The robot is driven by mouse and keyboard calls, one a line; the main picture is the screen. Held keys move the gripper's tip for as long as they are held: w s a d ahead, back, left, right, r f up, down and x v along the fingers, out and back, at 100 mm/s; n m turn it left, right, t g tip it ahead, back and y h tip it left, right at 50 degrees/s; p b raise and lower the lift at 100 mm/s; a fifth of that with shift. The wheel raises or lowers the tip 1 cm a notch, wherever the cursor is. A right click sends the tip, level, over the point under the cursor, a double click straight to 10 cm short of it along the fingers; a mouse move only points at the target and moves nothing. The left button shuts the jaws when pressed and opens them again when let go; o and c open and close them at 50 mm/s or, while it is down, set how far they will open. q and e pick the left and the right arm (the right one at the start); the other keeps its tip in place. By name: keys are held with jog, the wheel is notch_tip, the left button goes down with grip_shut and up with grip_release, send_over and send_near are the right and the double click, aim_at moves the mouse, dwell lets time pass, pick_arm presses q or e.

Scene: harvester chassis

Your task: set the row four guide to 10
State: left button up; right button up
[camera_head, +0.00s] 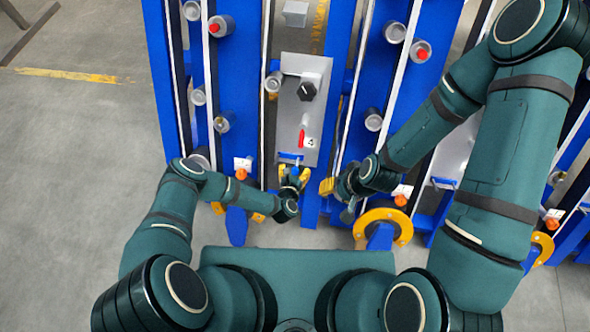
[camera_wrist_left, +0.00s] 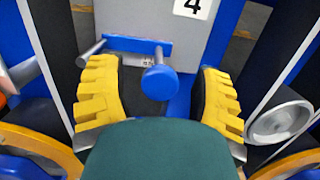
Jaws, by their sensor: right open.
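A grey panel (camera_head: 288,110) with a "4" label (camera_wrist_left: 193,6) stands in front of me. A blue bar (camera_wrist_left: 125,45) with a round blue knob (camera_wrist_left: 160,79) and a metal pin (camera_wrist_left: 91,53) sits at its lower end; the bar also shows in the head view (camera_head: 290,157). My left gripper (camera_head: 293,176) is open, its yellow fingers on either side of the blue knob, with gaps to both in the wrist view. A scale beside the bar is too small to read. My right gripper (camera_head: 333,190) is open and empty, just right of the left one.
A yellow ring (camera_head: 404,228) lies below right. Open floor (camera_head: 70,150) is at left.

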pick_arm(q)
jog(key=v, duration=1.2)
jog(key=shift+d, duration=0.1)
dwell(0.4)
jog(key=s+a+r+m+g, duration=0.2)
jog(key=r+m+g, duration=0.2)
jog(key=m, duration=0.7)
jog(key=s+a+r+m+g+h, duration=0.1)
jog(key=s+a+r+m+g, duration=0.1)
jog(key=r+m, duration=0.6)
jog(key=s+a+r+m+g, duration=0.2)
jog(key=r+m+g, duration=0.3)
jog(key=m, duration=0.8)
jog(key=shift+s+a+r+m+g+h, duration=0.3)
jog(key=shift+a+r, duration=0.15)
jog(key=shift+r, duration=0.4)
